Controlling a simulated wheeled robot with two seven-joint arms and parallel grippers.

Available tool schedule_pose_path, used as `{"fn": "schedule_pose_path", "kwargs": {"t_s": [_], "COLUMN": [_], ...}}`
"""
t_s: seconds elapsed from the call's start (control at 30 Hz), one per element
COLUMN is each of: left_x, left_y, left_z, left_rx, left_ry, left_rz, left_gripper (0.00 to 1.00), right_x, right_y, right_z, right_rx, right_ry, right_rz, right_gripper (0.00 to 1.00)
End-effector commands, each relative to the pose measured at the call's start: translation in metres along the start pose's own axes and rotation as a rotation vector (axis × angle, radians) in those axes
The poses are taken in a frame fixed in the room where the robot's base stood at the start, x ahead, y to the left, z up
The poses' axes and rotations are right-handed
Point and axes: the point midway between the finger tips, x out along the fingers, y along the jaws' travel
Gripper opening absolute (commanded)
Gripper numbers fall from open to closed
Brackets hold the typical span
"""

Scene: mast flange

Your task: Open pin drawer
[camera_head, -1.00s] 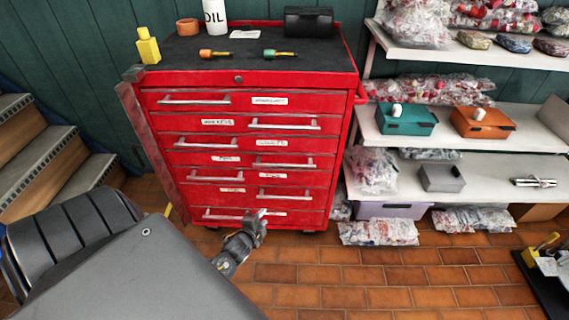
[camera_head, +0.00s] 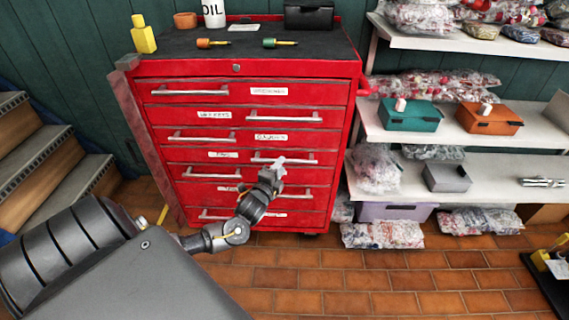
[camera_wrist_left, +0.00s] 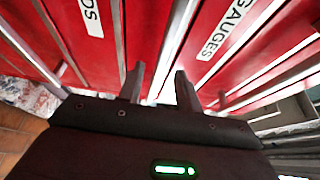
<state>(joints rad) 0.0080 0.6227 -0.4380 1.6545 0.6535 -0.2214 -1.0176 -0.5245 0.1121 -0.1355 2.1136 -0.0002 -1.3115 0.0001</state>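The red drawer cabinet (camera_head: 245,68) stands ahead with its drawers shut. A small label (camera_head: 223,154) on the fourth drawer front seems to read "pins", but it is blurred. That drawer's silver handle (camera_head: 300,159) is on the right half. My left gripper (camera_head: 280,163) is at this handle and hides part of it. In the left wrist view its two fingers (camera_wrist_left: 160,90) are apart, with a silver handle bar (camera_wrist_left: 178,40) running between them. A "GAUGES" label (camera_wrist_left: 222,30) shows on a red front there. My right gripper is out of view.
Oil bottle (camera_head: 214,14), yellow bottle (camera_head: 143,36) and two screwdrivers stand or lie on the cabinet top. Shelves (camera_head: 460,183) with bags and bins are at the right, stairs (camera_head: 38,155) at the left. The brick floor (camera_head: 370,280) in front is clear.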

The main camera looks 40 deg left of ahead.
Motion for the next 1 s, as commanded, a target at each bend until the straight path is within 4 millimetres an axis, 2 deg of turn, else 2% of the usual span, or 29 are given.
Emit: {"fn": "schedule_pose_path", "kwargs": {"t_s": [0.1, 0.3, 0.63, 0.9, 1.0], "left_x": [0.019, 0.036, 0.039, 0.039, 0.039], "left_y": [0.001, 0.000, 0.001, 0.001, 0.001], "left_z": [0.000, 0.000, 0.000, 0.000, 0.000], "left_rx": [0.000, 0.000, -0.001, -0.001, -0.001], "left_ry": [-0.001, 0.000, 0.000, 0.000, 0.000], "left_rz": [-0.001, 0.000, 0.001, 0.001, 0.001], "left_gripper": [0.35, 0.35, 0.35, 0.00, 0.00], "right_x": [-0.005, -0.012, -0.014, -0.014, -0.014], "right_y": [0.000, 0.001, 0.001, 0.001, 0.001], "right_z": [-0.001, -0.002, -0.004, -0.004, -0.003], "right_rx": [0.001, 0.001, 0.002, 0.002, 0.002], "right_ry": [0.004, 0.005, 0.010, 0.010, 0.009], "right_rz": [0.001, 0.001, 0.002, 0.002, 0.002], "right_gripper": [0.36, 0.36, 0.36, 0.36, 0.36]}}
